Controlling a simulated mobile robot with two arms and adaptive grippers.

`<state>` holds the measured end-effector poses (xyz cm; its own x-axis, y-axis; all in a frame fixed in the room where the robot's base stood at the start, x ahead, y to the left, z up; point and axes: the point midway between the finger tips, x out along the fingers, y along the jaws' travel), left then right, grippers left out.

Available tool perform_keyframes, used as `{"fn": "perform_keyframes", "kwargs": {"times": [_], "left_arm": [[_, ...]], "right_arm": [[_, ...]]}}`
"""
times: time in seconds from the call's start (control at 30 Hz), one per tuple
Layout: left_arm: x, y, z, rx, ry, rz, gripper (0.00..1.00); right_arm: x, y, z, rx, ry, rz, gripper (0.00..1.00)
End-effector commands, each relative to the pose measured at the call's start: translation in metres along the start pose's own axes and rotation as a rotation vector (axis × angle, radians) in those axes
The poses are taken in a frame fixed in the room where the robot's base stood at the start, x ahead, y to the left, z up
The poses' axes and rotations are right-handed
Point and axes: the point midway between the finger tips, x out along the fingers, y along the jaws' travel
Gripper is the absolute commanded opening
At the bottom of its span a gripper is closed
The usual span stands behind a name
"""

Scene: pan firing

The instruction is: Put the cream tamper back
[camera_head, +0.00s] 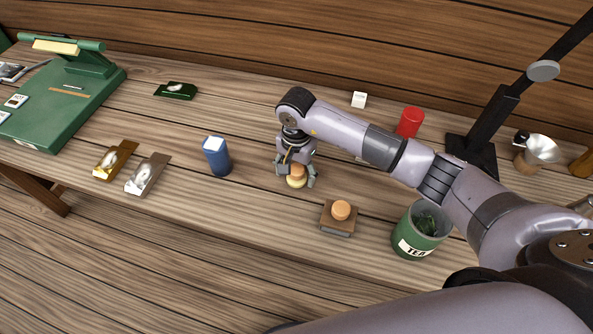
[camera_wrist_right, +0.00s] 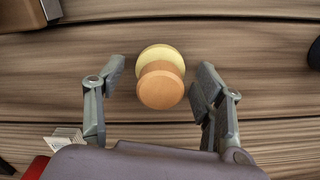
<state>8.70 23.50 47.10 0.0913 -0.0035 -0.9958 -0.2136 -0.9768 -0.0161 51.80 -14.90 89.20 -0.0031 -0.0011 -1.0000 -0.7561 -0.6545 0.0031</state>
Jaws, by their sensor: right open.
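The cream tamper (camera_head: 295,181), with a cream disc and a round orange-tan wooden knob, is on the wooden table below my right gripper (camera_head: 297,174). In the right wrist view the tamper (camera_wrist_right: 161,86) is between the two spread fingers (camera_wrist_right: 160,79), with gaps on both sides. My right gripper is open and holds nothing. A brown block (camera_head: 338,228) with a similar round knob (camera_head: 341,210) on top stands to the right, nearer the table's front edge. A corner of a brown block (camera_wrist_right: 18,14) shows at the upper left of the wrist view. My left gripper is out of view.
A blue canister (camera_head: 217,158) stands to the left and a green tea tin (camera_head: 417,238) to the right. A red can (camera_head: 410,122) and white cube (camera_head: 359,100) are behind. Gold (camera_head: 113,161) and silver (camera_head: 146,175) pouches lie left. Table between canister and tamper is clear.

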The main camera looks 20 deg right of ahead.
Motion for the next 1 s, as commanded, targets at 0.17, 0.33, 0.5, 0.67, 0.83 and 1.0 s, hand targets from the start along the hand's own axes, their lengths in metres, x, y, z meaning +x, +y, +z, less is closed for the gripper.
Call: {"fn": "perform_keyframes", "kwargs": {"times": [0.17,0.33,0.5,0.67,0.83,1.0], "left_arm": [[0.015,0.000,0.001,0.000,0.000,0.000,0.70],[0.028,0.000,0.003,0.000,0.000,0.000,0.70],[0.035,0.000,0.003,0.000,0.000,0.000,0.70],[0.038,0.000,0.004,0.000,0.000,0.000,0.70],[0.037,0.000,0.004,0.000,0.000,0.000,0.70],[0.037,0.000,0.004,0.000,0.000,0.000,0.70]], "right_arm": [[-0.033,-0.002,-0.002,-0.001,0.006,-0.009,0.63],[-0.071,-0.001,-0.002,-0.001,0.007,-0.008,0.63],[-0.100,-0.001,-0.001,0.000,0.005,-0.007,0.63],[-0.115,-0.001,-0.001,-0.001,0.002,-0.004,0.63],[-0.118,0.000,0.000,0.000,0.001,-0.003,0.63],[-0.118,0.000,0.000,0.000,0.001,-0.003,0.63]]}}
